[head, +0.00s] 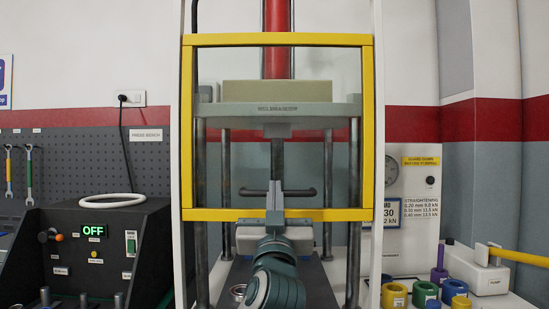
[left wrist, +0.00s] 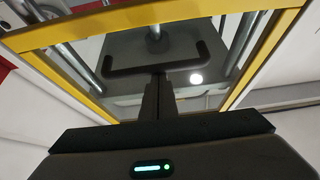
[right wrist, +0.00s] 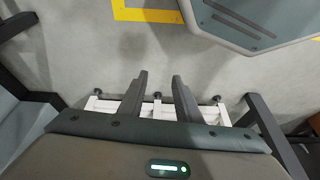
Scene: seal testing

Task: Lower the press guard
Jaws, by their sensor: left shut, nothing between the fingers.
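The press guard is a clear panel in a yellow frame (head: 367,130) in front of the press. Its lower bar crosses the head view above the press base, with open space below the bar. A dark handle (head: 302,192) is at the guard's lower edge; the left wrist view shows it as a dark bar with bent ends (left wrist: 190,63). My left gripper (head: 274,186) is shut and empty, its fingertips at the middle of the handle; whether they touch it I cannot tell. My right gripper (right wrist: 159,75) is open and empty above the floor, outside the head view.
A black control box (head: 100,240) reading OFF, with a white ring on top, stands at the left. A pump (head: 480,268) with a yellow lever and several coloured cups stand at the right. A gauge panel (head: 412,195) is behind them.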

